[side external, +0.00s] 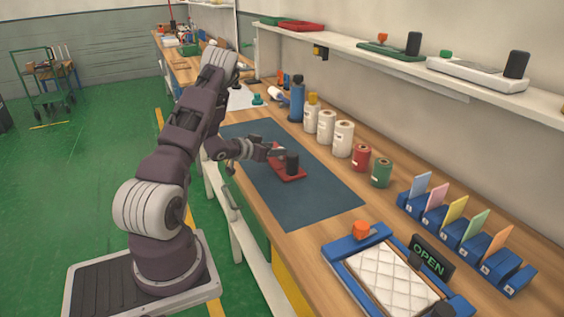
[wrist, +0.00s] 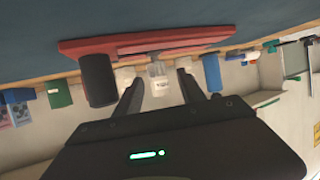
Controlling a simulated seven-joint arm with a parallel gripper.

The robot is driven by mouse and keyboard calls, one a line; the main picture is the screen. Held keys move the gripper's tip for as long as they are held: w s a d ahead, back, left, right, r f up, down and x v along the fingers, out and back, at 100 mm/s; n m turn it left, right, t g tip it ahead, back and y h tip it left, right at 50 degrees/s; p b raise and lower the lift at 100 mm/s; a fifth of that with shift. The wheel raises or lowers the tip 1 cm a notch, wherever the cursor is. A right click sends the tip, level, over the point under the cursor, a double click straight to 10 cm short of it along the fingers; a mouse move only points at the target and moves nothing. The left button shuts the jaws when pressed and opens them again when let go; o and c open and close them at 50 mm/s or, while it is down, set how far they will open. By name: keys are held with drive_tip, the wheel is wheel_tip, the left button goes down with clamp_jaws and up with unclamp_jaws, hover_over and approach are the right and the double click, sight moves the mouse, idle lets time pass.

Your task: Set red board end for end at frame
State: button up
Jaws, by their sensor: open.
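The red board (side external: 289,176) lies on the dark mat (side external: 325,195) with a black post (side external: 292,164) upright at its near end. In the wrist view the red board (wrist: 205,36) crosses the top, with the black post (wrist: 97,78) at left. My gripper (side external: 277,151) is at the board, beside the post; its two fingers (wrist: 160,84) are spread apart, pointing at the board's middle. I cannot tell whether they touch it. A blue frame (side external: 340,267) holding a white quilted pad (side external: 390,276) lies at front right, with an orange knob (side external: 361,230) at its far corner.
Behind the mat stand white rolls (side external: 326,127), a red roll (side external: 361,158), a green roll (side external: 381,172) and a blue bottle (side external: 297,99). A blue card rack (side external: 465,238) and an OPEN sign (side external: 430,257) stand at right. The mat's near part is clear. A shelf (side external: 400,66) runs above.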

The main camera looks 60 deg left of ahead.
drive_tip(key=x, duration=0.6)
drive_tip(key=shift+w+d+f, duration=0.1)
drive_tip(key=shift+w, duration=0.1)
clamp_jaws()
idle(1.1)
